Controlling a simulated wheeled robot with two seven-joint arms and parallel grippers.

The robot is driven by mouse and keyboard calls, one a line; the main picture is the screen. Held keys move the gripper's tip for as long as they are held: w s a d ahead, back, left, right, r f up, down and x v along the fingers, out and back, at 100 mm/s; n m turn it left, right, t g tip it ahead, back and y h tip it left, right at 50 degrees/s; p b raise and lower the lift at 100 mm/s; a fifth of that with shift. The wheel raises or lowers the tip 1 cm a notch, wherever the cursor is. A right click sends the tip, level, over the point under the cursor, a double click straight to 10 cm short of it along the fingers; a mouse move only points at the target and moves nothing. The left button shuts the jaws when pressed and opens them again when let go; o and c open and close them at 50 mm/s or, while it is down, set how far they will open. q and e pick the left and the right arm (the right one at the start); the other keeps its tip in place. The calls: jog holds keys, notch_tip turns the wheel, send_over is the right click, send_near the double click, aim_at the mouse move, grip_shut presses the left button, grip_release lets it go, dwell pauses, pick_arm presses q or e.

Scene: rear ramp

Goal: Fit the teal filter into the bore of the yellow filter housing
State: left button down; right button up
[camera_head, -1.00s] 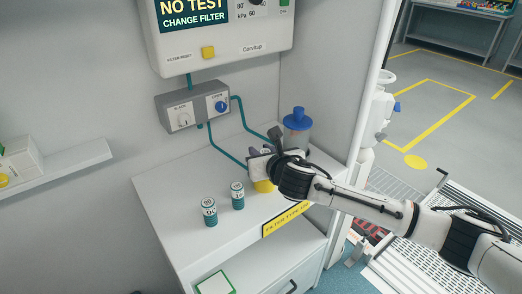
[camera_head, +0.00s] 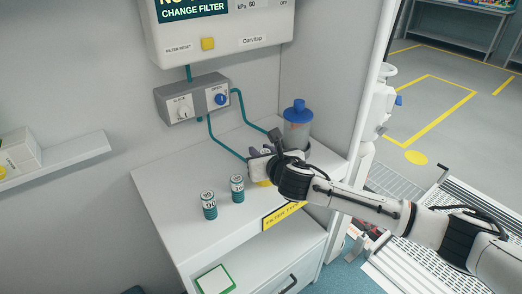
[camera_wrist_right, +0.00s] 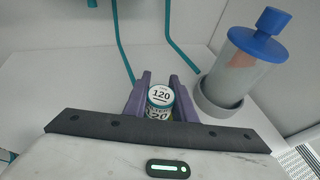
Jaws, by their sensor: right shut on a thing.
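In the right wrist view, a filter (camera_wrist_right: 160,96) with a white top marked 120 and a teal rim stands between the purple fingers of my right gripper (camera_wrist_right: 160,88), which is shut on it. In the head view, my right gripper (camera_head: 257,163) is low at the back of the counter, over the yellow filter housing (camera_head: 265,183). Most of the housing is hidden by the gripper, and the bore does not show. I cannot tell whether the filter's lower end is in the bore. My left gripper is not in view.
Two other teal-and-white filters (camera_head: 209,206) (camera_head: 237,189) stand on the counter (camera_head: 180,225) to the left. A clear jar with a blue cap (camera_head: 298,118) stands close behind the gripper to the right. Teal tubes (camera_head: 225,148) run down the wall. The counter's front left is clear.

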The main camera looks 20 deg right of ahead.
jog(key=shift+f, duration=0.6)
jog(key=o, duration=1.1)
jog(key=v, duration=1)
jog(key=shift+s+r, duration=0.1)
jog(key=shift+r, duration=0.05)
